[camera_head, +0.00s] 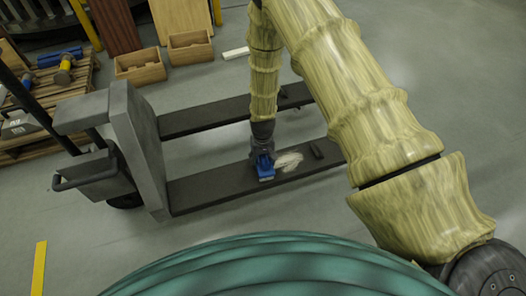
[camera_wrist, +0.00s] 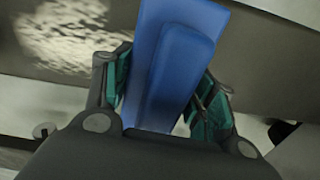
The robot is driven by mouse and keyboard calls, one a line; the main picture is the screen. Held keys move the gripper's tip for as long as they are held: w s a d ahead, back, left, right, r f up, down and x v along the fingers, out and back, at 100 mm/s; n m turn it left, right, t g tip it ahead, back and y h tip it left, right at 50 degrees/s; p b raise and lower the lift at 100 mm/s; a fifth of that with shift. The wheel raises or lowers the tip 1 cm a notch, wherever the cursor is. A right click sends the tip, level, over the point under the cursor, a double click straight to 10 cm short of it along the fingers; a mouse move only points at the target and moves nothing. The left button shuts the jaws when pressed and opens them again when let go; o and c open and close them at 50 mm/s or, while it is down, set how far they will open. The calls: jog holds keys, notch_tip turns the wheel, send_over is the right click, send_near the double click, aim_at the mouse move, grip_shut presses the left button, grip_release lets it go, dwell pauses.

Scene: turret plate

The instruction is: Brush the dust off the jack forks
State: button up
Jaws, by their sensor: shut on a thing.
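The pallet jack (camera_head: 138,148) stands on the floor with two dark forks reaching right. The near fork (camera_head: 215,190) has a pale dust patch (camera_head: 288,161) on its top, just right of my gripper. My gripper (camera_head: 263,155) points down over the near fork, shut on a blue brush (camera_head: 265,168). The brush's lower end is at the fork's top; I cannot tell whether it touches. In the wrist view the blue brush (camera_wrist: 172,65) sits between the green-padded fingers, and the dust patch (camera_wrist: 72,32) shows at upper left. The far fork (camera_head: 205,116) is partly hidden behind my arm.
Wooden boxes (camera_head: 140,66) and a white bar (camera_head: 235,53) lie on the floor behind. A pallet with tools (camera_head: 62,85) stands at left. Floor in front of the near fork is clear.

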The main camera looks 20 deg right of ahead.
notch_tip(320, 180, up, 4)
jog(key=shift+r+p, duration=0.15)
jog(key=shift+p, duration=1)
jog(key=shift+s+r+p, duration=0.1)
jog(key=shift+r+p, duration=1.75)
jog(key=shift+r, duration=0.35)
